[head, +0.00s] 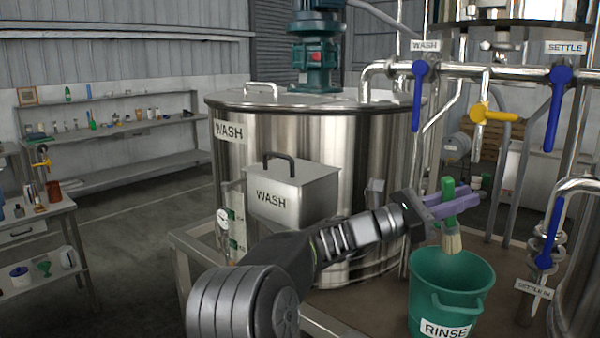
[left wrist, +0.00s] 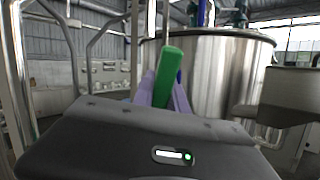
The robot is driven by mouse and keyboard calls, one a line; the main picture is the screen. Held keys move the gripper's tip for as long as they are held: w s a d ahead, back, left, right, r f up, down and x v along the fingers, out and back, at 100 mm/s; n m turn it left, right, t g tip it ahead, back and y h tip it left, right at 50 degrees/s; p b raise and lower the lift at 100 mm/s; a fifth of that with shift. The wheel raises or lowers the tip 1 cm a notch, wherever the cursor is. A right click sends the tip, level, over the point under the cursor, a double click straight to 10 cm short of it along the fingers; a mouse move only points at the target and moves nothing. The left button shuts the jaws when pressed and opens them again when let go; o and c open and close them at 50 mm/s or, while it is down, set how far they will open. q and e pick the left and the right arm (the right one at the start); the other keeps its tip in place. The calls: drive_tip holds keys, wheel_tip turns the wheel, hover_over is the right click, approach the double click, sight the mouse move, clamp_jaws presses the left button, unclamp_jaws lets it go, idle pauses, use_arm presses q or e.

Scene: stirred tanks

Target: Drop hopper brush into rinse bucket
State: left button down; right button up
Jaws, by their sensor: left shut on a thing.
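The hopper brush (head: 448,202) has a green handle and pale bristles. My left gripper (head: 447,207), with purple fingers, is shut on the green handle. The brush hangs bristles down over the mouth of the rinse bucket (head: 420,295), a green bucket labelled RINSE. The bristle tips appear at about the bucket's far rim in the head view; I cannot tell exactly how deep they reach. In the left wrist view the green handle (left wrist: 170,78) stands up between the purple fingers. The bucket is hidden there. My right gripper is not in view.
The steel WASH tank (head: 350,140) and the WASH hopper box (head: 293,195) stand left of the bucket. Pipes with blue-handled valves (head: 557,95) and a yellow-handled valve (head: 490,113) stand at the right. A SETTLE sign (head: 533,289) is close to the bucket's right.

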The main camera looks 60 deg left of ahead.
sight(456, 220)
use_arm(q)
drive_tip(key=shift+f+b, duration=0.95)
drive_tip(key=shift+f, duration=0.85)
drive_tip(key=c, duration=1.3)
unclamp_jaws()
drive_tip(key=shift+o, duration=0.2)
drive_tip(key=b+v, duration=0.2)
drive_tip(key=v, duration=0.4)
drive_tip(key=shift+s+a+f, duration=0.2)
drive_tip(key=shift+s+f, duration=0.05)
drive_tip(key=shift+s+a, duration=0.25)
drive_tip(key=shift+s, duration=0.3)
drive_tip(key=shift+f, duration=0.1)
